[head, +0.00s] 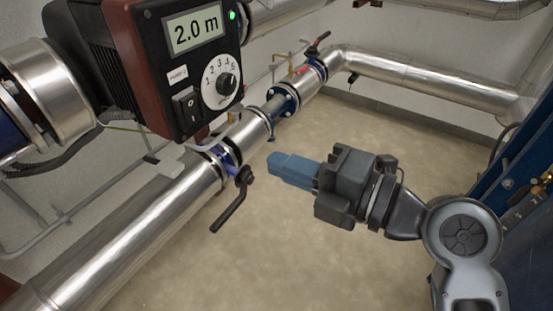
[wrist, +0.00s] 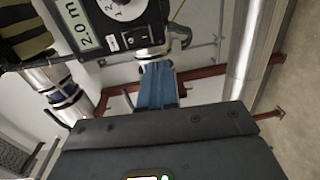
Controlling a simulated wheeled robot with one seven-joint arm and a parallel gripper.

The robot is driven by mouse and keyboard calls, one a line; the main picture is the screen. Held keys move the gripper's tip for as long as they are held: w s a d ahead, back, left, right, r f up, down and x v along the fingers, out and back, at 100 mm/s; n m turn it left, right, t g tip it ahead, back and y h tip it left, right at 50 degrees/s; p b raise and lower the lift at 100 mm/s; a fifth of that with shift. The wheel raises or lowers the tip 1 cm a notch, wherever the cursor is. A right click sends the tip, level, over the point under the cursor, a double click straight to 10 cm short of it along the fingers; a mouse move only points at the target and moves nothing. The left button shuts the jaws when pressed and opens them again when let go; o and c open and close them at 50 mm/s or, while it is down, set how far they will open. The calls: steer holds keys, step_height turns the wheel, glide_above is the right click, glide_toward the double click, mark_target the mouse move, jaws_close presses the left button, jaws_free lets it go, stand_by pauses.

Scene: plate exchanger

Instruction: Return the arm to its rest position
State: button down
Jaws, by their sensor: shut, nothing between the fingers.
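My gripper (head: 270,163) shows in the head view right of the middle, at the end of my arm that comes in from the lower right. Its blue fingers are shut together with nothing between them, and they point left toward the pipe. The fingers (wrist: 158,85) also show in the wrist view as one closed blue block. In the head view the gripper is apart from the pump and the valve handle, with bare floor seen behind it.
A pump control box (head: 190,60) reading 2.0 m is at the upper left. A silver pipe (head: 130,235) runs diagonally below it, with a black valve lever (head: 231,205). The floor (head: 300,260) between is clear.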

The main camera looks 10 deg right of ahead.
stand_by(0.4)
steer(key=s+d+f+m+t+h+p, duration=0.2)
steer(key=s+d+f+m+h, duration=0.35)
steer(key=m, duration=0.25)
steer(key=s+d+f+m+t+h+p, duration=0.1)
steer(key=s+d+f+m+h+p, duration=0.25)
steer(key=s+d+m, duration=0.45)
steer(key=s+d+r+m+h+p, duration=0.1)
steer(key=s+r+m, duration=0.1)
steer(key=s+m, duration=0.2)
steer(key=s+d+r+m+t+h+p, duration=0.1)
steer(key=s+r+m+h, duration=0.1)
steer(key=s, duration=0.6)
steer(key=s+d+r+m+h+p, duration=0.1)
steer(key=s+r+m, duration=0.3)
steer(key=s+m, duration=0.2)
steer(key=shift+d+p, duration=0.15)
steer(key=shift+p, duration=0.25)
stand_by(2.5)
